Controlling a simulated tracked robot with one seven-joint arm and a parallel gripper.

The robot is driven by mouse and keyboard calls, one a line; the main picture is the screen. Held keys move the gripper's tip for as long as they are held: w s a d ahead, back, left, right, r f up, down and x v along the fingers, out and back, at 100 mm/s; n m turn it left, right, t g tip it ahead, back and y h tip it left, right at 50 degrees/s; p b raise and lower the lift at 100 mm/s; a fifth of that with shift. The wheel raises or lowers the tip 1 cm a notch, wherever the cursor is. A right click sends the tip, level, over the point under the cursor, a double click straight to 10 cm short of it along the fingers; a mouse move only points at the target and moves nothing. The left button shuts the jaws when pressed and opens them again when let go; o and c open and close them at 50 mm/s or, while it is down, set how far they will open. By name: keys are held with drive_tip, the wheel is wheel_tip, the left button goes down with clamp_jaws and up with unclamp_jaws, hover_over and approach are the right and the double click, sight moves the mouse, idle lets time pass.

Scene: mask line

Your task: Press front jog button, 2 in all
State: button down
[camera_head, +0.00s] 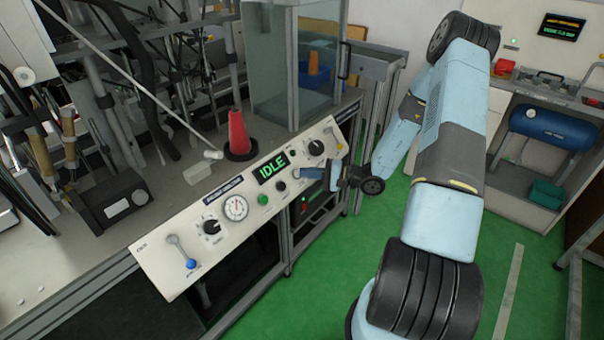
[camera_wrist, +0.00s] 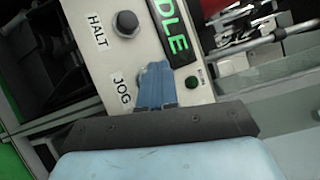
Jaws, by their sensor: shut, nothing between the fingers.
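The cream control panel (camera_head: 185,258) slopes along the front of the bench, with a green IDLE display (camera_head: 271,167), also in the wrist view (camera_wrist: 168,25). In the wrist view the JOG label (camera_wrist: 122,92) lies just left of my blue fingertips. My gripper (camera_head: 298,173) is shut and empty, its fingers (camera_wrist: 155,82) pointing at the panel beside that label. The jog button is mostly hidden by the fingers; I cannot tell whether they touch it or press it. A dark button (camera_wrist: 126,23) sits beside the HALT label (camera_wrist: 98,36).
Neighbouring controls are a green button (camera_head: 263,199), a dark knob (camera_head: 316,147), a dial gauge (camera_head: 236,208) and a blue-tipped lever (camera_head: 190,262). A red cone (camera_head: 238,132) and a glass case (camera_head: 290,65) stand behind the panel. Green floor (camera_head: 345,250) is open in front.

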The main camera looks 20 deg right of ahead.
drive_tip(key=shift+s+d+r, duration=0.1)
drive_tip(key=shift+r, duration=0.05)
drive_tip(key=s+d+r, duration=0.2)
drive_tip(key=s+r, duration=0.1)
drive_tip(key=shift+d, duration=0.1)
idle(0.8)
idle(0.5)
drive_tip(key=shift+r, duration=0.15)
